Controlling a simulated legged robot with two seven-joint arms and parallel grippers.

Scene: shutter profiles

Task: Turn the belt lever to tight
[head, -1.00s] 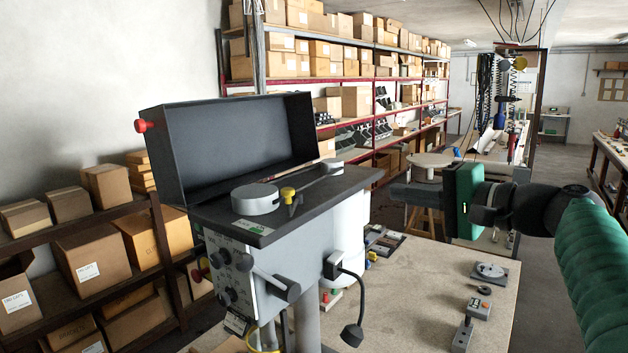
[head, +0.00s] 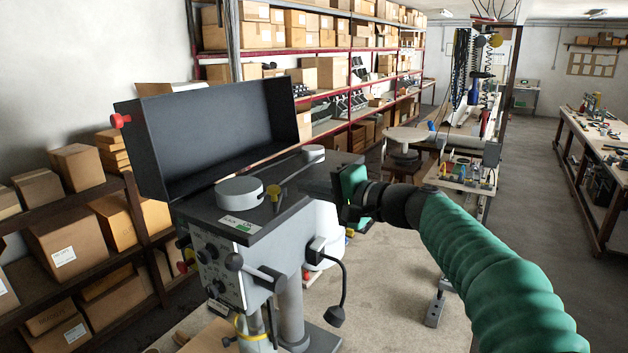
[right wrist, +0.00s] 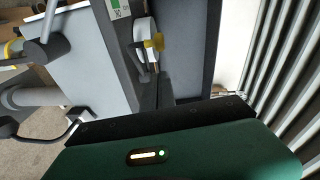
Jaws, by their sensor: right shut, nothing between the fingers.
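The drill press (head: 215,265) stands at the middle left with its black belt cover lid open. Inside are a grey pulley (head: 239,192) at the front and a smaller pulley (head: 313,152) at the back. The belt lever, with a yellow knob (head: 276,192), stands between them; its knob also shows in the right wrist view (right wrist: 154,43). My right gripper (head: 308,176) is shut and empty, over the right side of the housing, to the right of the lever and apart from it. Its tips partly merge with the dark housing. My left gripper is out of view.
The raised lid (head: 215,130) walls off the far side of the housing. A black lamp on a bent cable (head: 334,315) hangs at the press's right. The bench top (head: 395,285) is mostly clear there. Box shelves (head: 80,215) stand at left.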

